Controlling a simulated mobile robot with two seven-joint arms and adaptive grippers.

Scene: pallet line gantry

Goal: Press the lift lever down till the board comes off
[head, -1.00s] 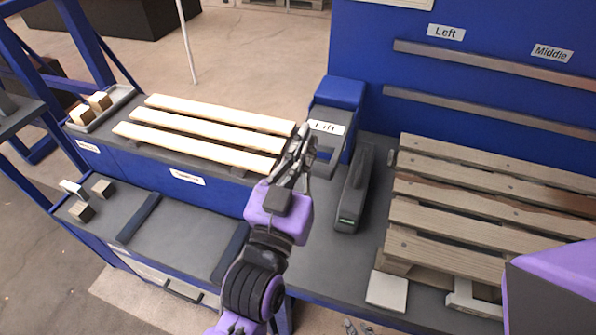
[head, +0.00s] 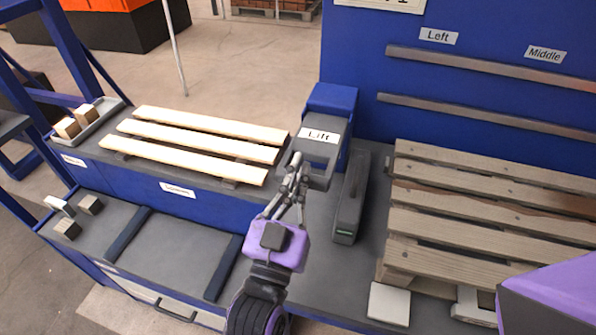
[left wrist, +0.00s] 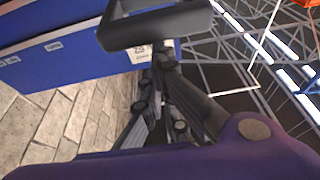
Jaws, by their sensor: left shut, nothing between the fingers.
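The lift lever (head: 322,160) is a grey loop handle with a white "Lift" label, on a blue housing (head: 333,97). My left gripper (head: 298,163) is shut and empty, its fingertips at the near left corner of the handle. In the left wrist view the dark lever bar (left wrist: 160,27) crosses just beyond the fingertips (left wrist: 162,58); I cannot tell whether they touch. The pallet (head: 470,210) lies to the right, its slats in place, one of them reddish brown (head: 440,197). My right gripper is outside the views.
A dark grey long tool (head: 350,200) lies between lever and pallet. Three pale boards (head: 195,140) lie at the left. A white square (head: 388,303) sits at the pallet's near corner. A tray (head: 95,118) holds wooden blocks.

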